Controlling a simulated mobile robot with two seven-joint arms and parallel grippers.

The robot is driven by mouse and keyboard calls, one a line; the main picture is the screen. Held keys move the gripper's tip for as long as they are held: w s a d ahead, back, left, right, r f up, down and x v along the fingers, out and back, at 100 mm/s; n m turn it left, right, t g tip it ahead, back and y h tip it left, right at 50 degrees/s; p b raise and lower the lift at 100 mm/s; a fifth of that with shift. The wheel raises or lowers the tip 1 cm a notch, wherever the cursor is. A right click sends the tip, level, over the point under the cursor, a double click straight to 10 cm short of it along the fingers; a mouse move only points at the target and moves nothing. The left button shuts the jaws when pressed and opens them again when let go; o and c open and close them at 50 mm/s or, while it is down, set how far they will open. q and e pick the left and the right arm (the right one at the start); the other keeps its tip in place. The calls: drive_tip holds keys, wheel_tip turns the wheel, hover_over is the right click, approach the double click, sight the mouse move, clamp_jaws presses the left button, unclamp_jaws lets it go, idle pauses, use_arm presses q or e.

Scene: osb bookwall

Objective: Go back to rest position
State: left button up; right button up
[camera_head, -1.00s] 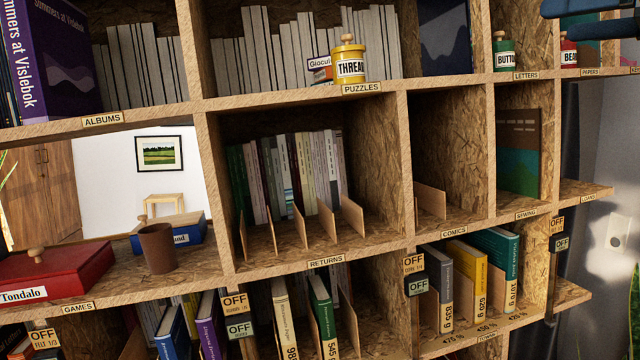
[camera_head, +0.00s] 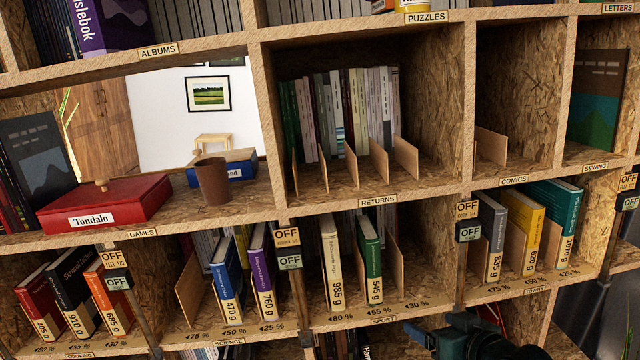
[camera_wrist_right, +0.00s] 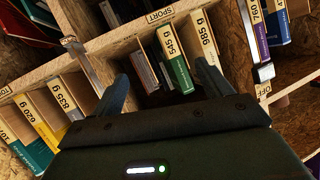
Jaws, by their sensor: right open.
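My right gripper (camera_head: 440,332) shows at the bottom of the head view, right of centre, dark and partly cut off, in front of the lower shelves. In the right wrist view its two fingers stand apart with nothing held between them (camera_wrist_right: 163,84). Beyond them are the SPORT shelf's green book (camera_wrist_right: 176,64) and cream book (camera_wrist_right: 206,47), apart from the fingers as far as I can tell. My left gripper is in neither view.
The OSB bookwall fills the view. A red Tondalo box (camera_head: 107,203) and a brown cup (camera_head: 212,182) stand on the GAMES shelf. A yellow book (camera_head: 522,233) stands at lower right. Posts with OFF signs (camera_head: 468,232) stand along the shelf fronts.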

drive_tip(key=s+a+f+g, duration=0.1)
drive_tip(key=s+a+f, duration=0.2)
drive_tip(key=s+f, duration=0.7)
drive_tip(key=s+a+f+g+h, duration=0.1)
drive_tip(key=s+a+f, duration=0.2)
drive_tip(key=s+f, duration=0.7)
drive_tip(key=s, duration=0.5)
drive_tip(key=shift+s+a, duration=0.35)
drive_tip(key=shift+a, duration=0.05)
